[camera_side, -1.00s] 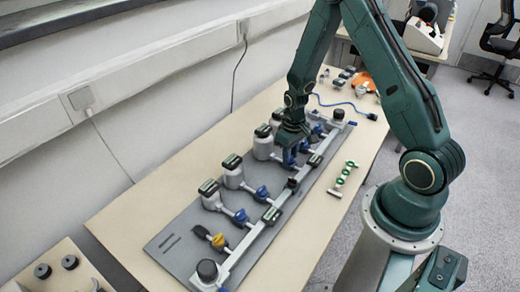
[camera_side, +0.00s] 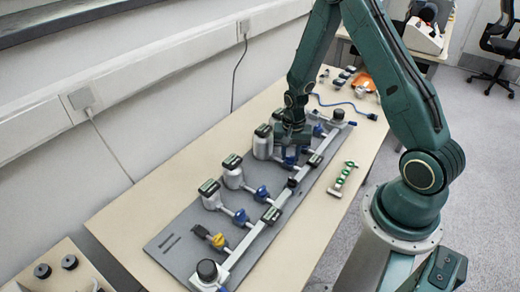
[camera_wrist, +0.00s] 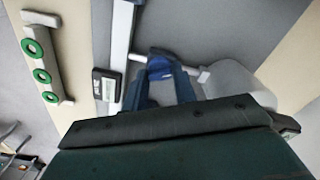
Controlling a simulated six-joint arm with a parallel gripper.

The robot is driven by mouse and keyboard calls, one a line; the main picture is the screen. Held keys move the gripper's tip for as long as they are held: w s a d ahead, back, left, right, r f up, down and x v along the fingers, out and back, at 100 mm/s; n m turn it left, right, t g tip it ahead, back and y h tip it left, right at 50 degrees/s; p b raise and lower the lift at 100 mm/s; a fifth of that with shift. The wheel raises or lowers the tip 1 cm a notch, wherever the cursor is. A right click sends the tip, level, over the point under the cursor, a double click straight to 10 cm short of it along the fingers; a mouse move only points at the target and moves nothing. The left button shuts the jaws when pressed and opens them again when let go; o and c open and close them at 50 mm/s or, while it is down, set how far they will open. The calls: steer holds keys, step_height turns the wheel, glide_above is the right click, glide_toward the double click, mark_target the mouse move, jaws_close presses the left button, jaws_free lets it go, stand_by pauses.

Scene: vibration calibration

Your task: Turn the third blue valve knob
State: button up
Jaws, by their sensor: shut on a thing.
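My gripper (camera_side: 290,155) points down over the grey board, at the third blue knob counted from the near end. In the wrist view its two dark blue fingers (camera_wrist: 160,90) are shut on the blue valve knob (camera_wrist: 163,57), one finger on each side. In the side view the gripper hides most of this knob. Two other blue knobs, (camera_side: 241,216) and (camera_side: 262,193), sit on nearer branches, and a yellow knob (camera_side: 218,241) is on the nearest. Another blue knob (camera_side: 318,129) is beyond my gripper.
White bottle-like units with dark tops (camera_side: 232,176) stand along the board's left side. A white rail (camera_side: 246,241) with small dark displays runs along its right. A bar with green rings (camera_side: 343,178) lies on the table. A blue cable (camera_side: 345,105) lies at the far end.

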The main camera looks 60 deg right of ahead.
mark_target(290, 157)
steer(key=m, duration=0.5)
steer(key=shift+m, duration=0.4)
steer(key=o, duration=1)
steer(key=shift+c, duration=0.2)
steer(key=shift+r, duration=0.1)
step_height(290, 157, up, 14)
stand_by(0.4)
stand_by(0.4)
